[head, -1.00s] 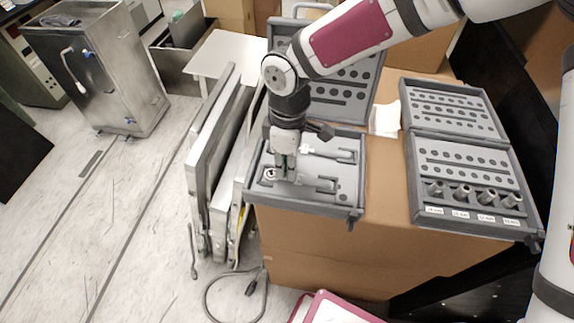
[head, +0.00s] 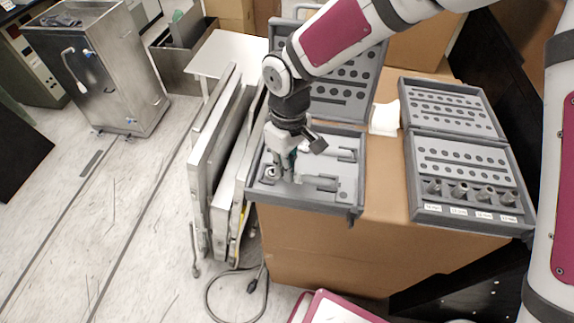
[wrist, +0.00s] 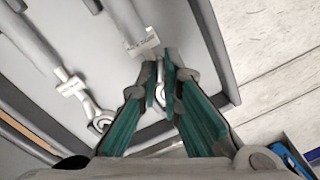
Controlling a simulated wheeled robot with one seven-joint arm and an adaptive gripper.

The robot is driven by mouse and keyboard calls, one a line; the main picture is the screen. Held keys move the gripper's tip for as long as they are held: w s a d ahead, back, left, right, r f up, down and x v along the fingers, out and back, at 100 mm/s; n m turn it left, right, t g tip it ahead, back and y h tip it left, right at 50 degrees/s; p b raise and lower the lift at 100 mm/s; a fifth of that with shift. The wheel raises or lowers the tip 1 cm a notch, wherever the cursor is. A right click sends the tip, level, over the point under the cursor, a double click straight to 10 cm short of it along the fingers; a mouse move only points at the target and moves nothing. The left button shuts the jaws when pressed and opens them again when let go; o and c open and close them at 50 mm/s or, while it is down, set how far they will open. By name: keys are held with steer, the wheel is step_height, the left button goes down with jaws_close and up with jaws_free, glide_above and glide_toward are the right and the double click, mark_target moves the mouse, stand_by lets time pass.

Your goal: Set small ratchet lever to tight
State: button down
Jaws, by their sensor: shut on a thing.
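The open grey tool case (head: 352,208) on the cardboard box holds two ratchets. In the wrist view, one ratchet (wrist: 128,18) has a white label on its handle and its head end at my fingertips. The other ratchet (wrist: 45,52) lies to the left with its own label and round head. The label words are too blurred to read. My gripper (wrist: 162,88) points down into the case, its green-padded fingers closed on the head end of the first ratchet. The fingers hide most of that head, so the lever's setting cannot be seen. In the head view my gripper (head: 286,177) is over the case's left part.
A second open case (head: 470,165) with several sockets stands to the right. The first case's raised lid (head: 345,98) is behind my arm. Folded grey panels (head: 215,165) stand close on the left. Floor is open farther left.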

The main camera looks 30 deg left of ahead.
stand_by(0.4)
steer(key=c, duration=1.8)
jaws_free()
steer(key=shift+o, duration=0.2)
step_height(320, 180, up, 12)
steer(key=w, duration=0.1)
steer(key=shift+a, duration=0.15)
